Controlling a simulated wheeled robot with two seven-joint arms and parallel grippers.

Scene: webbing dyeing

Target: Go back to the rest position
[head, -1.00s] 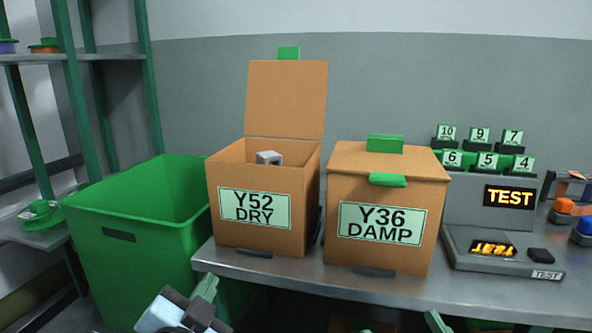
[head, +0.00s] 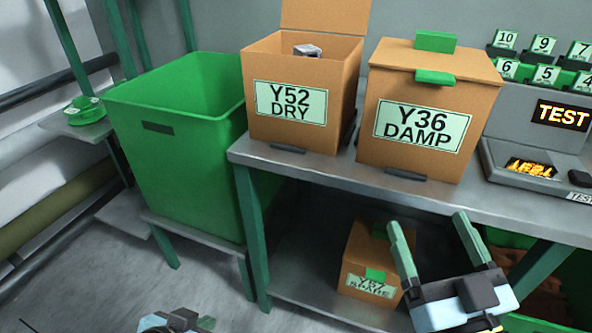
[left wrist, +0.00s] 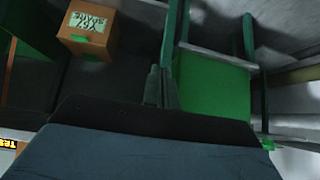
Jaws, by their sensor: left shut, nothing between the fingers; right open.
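My right gripper (head: 431,247) is open and empty, its two green fingers pointing up in front of the table's lower shelf in the head view. My left gripper (head: 203,322) is low at the bottom edge of the head view, partly cut off, in front of the floor. In the left wrist view the left gripper's fingers (left wrist: 160,86) are together with nothing between them. Both grippers are apart from the boxes and the bin.
On the table (head: 300,170) stand the open Y52 DRY box (head: 285,130), the closed Y36 DAMP box (head: 420,150) and a TEST device (head: 520,160). A green bin (head: 190,180) stands at left. Floor at lower left is clear.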

